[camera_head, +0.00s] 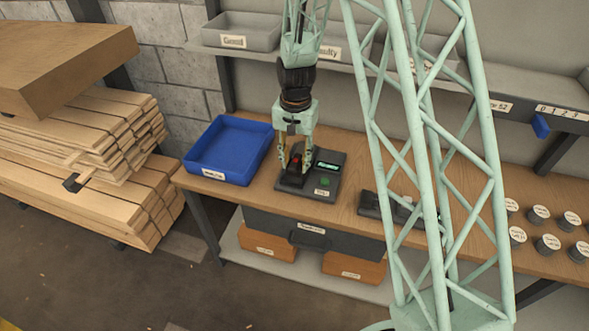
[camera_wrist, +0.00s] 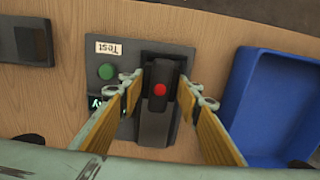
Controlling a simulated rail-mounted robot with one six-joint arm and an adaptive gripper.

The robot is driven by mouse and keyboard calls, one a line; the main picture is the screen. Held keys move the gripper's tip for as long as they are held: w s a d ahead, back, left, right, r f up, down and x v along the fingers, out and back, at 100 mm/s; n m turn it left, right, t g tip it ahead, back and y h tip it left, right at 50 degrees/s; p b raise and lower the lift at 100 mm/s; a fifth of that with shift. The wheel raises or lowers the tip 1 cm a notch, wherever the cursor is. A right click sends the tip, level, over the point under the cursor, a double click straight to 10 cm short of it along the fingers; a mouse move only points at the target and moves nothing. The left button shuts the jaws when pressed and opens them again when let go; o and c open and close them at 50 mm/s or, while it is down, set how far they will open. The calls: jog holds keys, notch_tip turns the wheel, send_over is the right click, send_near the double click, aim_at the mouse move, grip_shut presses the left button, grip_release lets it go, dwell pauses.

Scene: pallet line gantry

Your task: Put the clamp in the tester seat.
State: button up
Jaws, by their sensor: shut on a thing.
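The clamp (camera_head: 296,161) is a dark piece with a red spot on it. In the wrist view the clamp (camera_wrist: 158,103) lies lengthwise between the two fingers. My gripper (camera_head: 294,168) points down and is shut on the clamp; it also shows in the wrist view (camera_wrist: 161,82). The tester (camera_head: 328,184) is a dark grey box with a lit display, a green button and a label; it also shows in the wrist view (camera_wrist: 120,68). The clamp is at the tester's seat, on its left side in the head view. The clamp hides most of the seat, and I cannot tell whether it rests fully in it.
A blue tray (camera_head: 222,172) stands left of the tester on the wooden bench (camera_head: 345,203). A dark device (camera_head: 372,205) lies to the right, with several labelled round pieces (camera_head: 540,213) farther right. A shelf with grey bins (camera_head: 240,38) runs behind. Stacked planks (camera_head: 95,160) stand at the left.

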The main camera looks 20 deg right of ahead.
aim_at(294, 160)
jog(key=shift+w+a+f, duration=0.1)
jog(key=shift+f, duration=0.8)
jog(key=shift+w+a+f, duration=0.1)
jog(key=shift+f, duration=0.75)
jog(key=shift+f+b, duration=0.1)
jog(key=shift+b, duration=0.2)
jog(key=o, duration=1)
notch_tip(294, 160, up, 10)
jog(key=shift+p, duration=0.6)
jog(key=shift+r, duration=1.1)
jog(key=shift+r, duration=0.1)
